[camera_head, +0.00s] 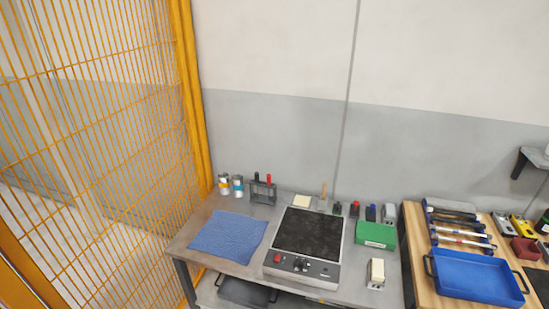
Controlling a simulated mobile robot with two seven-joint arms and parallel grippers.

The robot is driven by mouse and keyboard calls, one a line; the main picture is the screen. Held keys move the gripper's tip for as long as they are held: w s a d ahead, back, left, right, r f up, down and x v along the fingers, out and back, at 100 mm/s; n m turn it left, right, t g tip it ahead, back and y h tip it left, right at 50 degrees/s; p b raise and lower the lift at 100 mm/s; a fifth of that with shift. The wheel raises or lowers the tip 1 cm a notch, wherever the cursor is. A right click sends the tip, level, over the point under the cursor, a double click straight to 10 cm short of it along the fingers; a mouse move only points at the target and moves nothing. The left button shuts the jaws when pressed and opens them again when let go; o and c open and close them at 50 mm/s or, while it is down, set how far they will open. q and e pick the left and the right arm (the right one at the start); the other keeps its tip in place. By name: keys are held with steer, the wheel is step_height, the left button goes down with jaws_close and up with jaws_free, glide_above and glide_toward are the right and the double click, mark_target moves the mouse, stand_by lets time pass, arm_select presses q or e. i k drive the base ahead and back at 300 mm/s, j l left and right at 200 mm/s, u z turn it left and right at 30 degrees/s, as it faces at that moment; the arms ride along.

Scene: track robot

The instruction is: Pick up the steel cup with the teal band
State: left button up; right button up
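The steel cup with the teal band (237,186) stands upright at the back left of the grey workbench (205,217). Another steel cup with a yellow-orange band (224,185) stands just to its left, close beside it. A black rack (263,191) with a red-handled and a dark-handled tool is just to its right. Neither of my grippers shows in the head view, and nothing is seen touching the cup.
A blue cloth (228,236) lies in front of the cups. A black-topped hotplate (305,235) fills the bench middle. A green box (376,235) is at the right. Yellow mesh fencing (100,130) borders the left. A wooden bench with a blue tray (475,275) stands right.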

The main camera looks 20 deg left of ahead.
mark_target(238, 186)
steer(key=i+j+u, duration=0.25)
steer(key=i, duration=0.2)
steer(key=i+j+u, duration=0.25)
steer(key=i, duration=0.25)
